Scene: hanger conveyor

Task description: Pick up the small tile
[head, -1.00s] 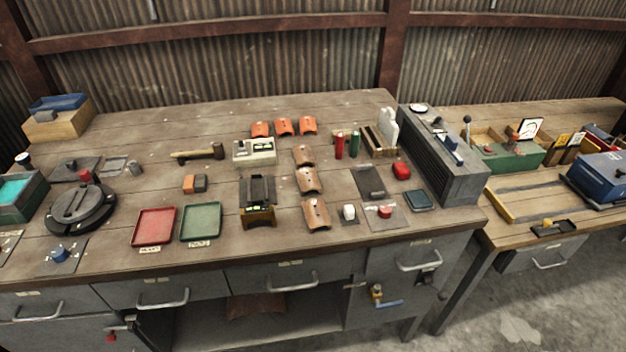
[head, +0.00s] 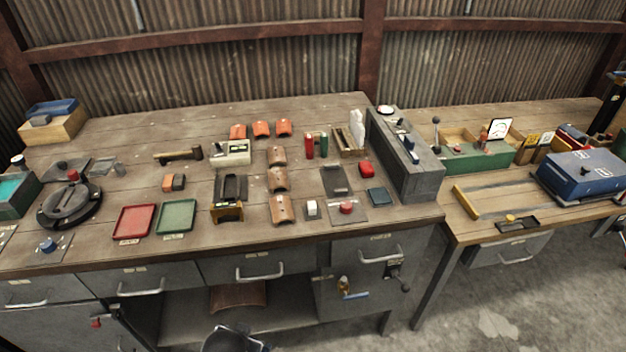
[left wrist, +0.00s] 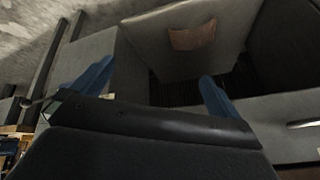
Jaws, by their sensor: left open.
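Several curved roof tiles are in the head view, and I cannot tell for certain which is the small tile. Three orange tiles (head: 261,129) lie in a row at the back of the bench. Three brown tiles (head: 278,180) lie in a column in front of them. A wider brown tile (head: 238,297) lies on the open shelf under the bench; a brown piece there also shows in the left wrist view (left wrist: 193,37). My left gripper (left wrist: 157,73) is open and empty, its blue fingers wide apart, facing the under-bench shelf. My right gripper is not in view.
The wooden bench (head: 120,213) carries a red tray (head: 134,221), a green tray (head: 176,216), a black-and-yellow stand (head: 229,196) and a hammer (head: 180,155). Grey drawers (head: 258,265) with handles line its front. A grey machine box (head: 408,160) stands at its right end.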

